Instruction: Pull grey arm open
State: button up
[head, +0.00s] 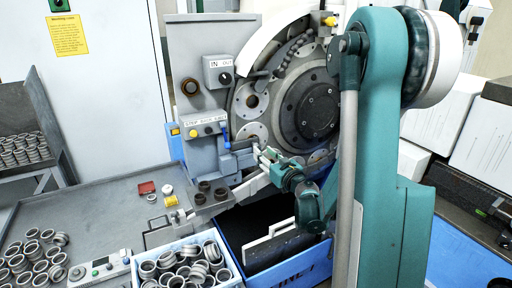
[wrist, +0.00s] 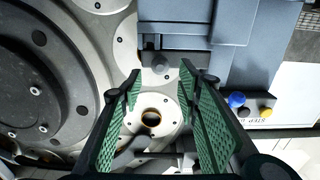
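The ring grinder's grey arm (head: 236,161) is a blocky grey piece reaching from the control box toward the round dial plate, just below the blue lever. In the wrist view, a grey-blue block (wrist: 205,28) that looks like this arm lies at the top, with a darker end piece (wrist: 172,62) beyond and roughly between my fingertips. My gripper (head: 262,156) is beside the arm's right end in the head view. The wrist view shows its green-padded fingers (wrist: 159,70) apart with nothing held between them. I cannot tell whether a fingertip touches the arm.
The dial plate (head: 254,133) and large dark disc (head: 306,106) are close behind my gripper. A control box (head: 206,128) with yellow and blue buttons is to the left. Below are a blue-edged bin of rings (head: 229,262) and a blue crate (head: 303,272). Loose rings (head: 36,250) lie on the table.

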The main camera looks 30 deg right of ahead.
aim_at(258, 147)
jog(key=shift+w, duration=3.85)
grip_shut()
